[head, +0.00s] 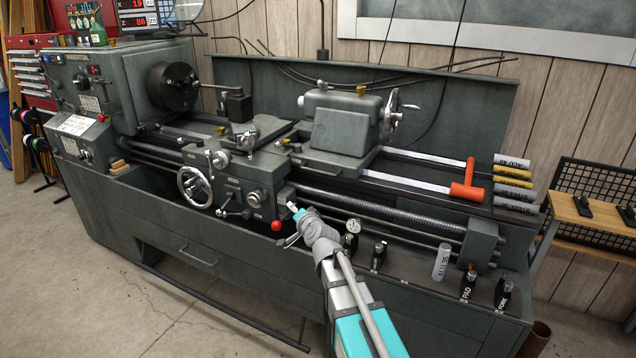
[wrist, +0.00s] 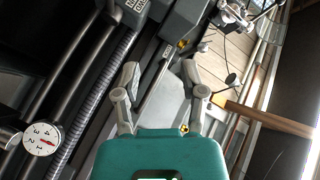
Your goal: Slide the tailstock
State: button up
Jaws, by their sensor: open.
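The tailstock (head: 341,128) is a grey block on the lathe bed, right of the carriage (head: 236,180). It has a handwheel (head: 393,115) at its right end and a small brass-coloured knob on top. My gripper (head: 291,224) is in front of the carriage's lower right end, below and nearer than the tailstock, and apart from it. In the wrist view, my gripper (wrist: 160,72) has its two fingers spread with nothing held between them. Grey machine parts and bars lie beyond them; I cannot tell clearly which part is the tailstock there.
An orange hammer (head: 469,182) lies on the bed right of the tailstock. Labelled bars (head: 514,182) lie at the bed's right end. A dial gauge (head: 353,226) and several dark-handled tools stand on the front ledge. A red knob (head: 277,226) is close to my gripper.

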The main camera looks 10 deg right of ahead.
aim_at(317, 171)
jog(key=w+d+m+t+h+b, duration=0.4)
jog(key=m+h, duration=0.4)
jog(key=m, duration=0.3)
jog(key=shift+w+d+r+b, duration=0.3)
jog(key=shift+w+d+b, duration=0.3)
jog(key=shift+d, duration=0.4)
jog(key=x, duration=0.4)
jog(key=p+x, duration=0.1)
jog(key=x, duration=0.4)
jog(key=p+x, duration=0.1)
jog(key=x, duration=0.3)
jog(key=shift+w+d+r, duration=0.2)
jog(key=shift+r, duration=0.2)
jog(key=shift+c, duration=0.3)
grip_shut()
